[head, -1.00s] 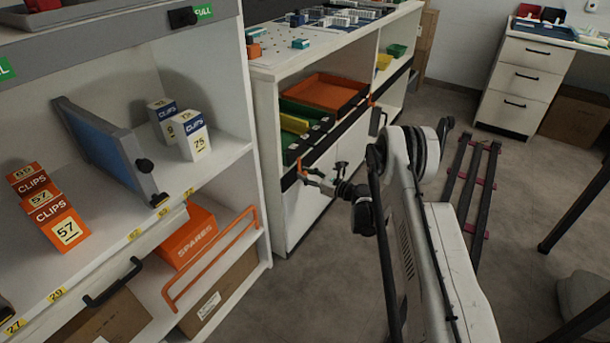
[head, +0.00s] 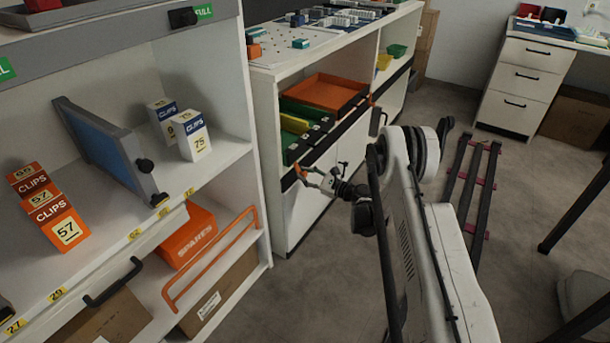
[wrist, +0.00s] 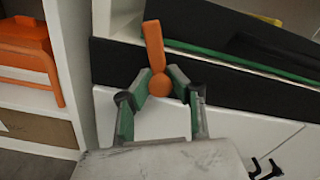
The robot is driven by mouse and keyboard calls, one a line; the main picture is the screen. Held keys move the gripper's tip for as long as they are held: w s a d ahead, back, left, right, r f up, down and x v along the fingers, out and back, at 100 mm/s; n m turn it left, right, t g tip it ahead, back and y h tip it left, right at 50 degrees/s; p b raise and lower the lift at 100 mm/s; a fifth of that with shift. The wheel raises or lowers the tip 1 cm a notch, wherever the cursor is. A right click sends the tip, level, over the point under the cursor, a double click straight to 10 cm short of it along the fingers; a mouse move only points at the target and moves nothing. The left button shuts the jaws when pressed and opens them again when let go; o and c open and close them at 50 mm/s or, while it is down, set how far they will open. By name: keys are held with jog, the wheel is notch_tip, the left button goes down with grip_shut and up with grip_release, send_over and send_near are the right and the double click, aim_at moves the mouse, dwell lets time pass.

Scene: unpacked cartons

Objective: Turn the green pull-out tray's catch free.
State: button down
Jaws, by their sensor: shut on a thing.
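The orange catch (wrist: 154,45) is a short lever on a round hub, mounted on the black front strip (wrist: 225,95) of the unit. In the wrist view the lever points up and leans slightly left. My gripper (wrist: 160,82) is shut on the catch, with one green-padded finger on each side of the hub. In the head view my gripper (head: 318,180) is at the lower left of the tray fronts, with part of the catch (head: 298,168) showing beside it. The green tray (head: 292,152) sits in the unit; its green edge (wrist: 240,62) runs above the strip.
An orange tray (head: 325,92) lies above the green one. The left shelf holds clip boxes (head: 65,230), a blue-grey panel (head: 105,150) and an orange spares bin (head: 190,240). An orange rail (head: 210,260) sticks out nearby. The floor (head: 300,290) before the unit is clear.

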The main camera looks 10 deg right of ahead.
jog(key=n, duration=0.6)
jog(key=shift+f, duration=0.1)
jog(key=n, duration=0.7)
jog(key=shift+n, duration=0.3)
dwell(0.3)
jog(key=c, duration=1.5)
grip_release()
jog(key=shift+c, duration=0.2)
jog(key=shift+s, duration=0.1)
jog(key=v, duration=1.2)
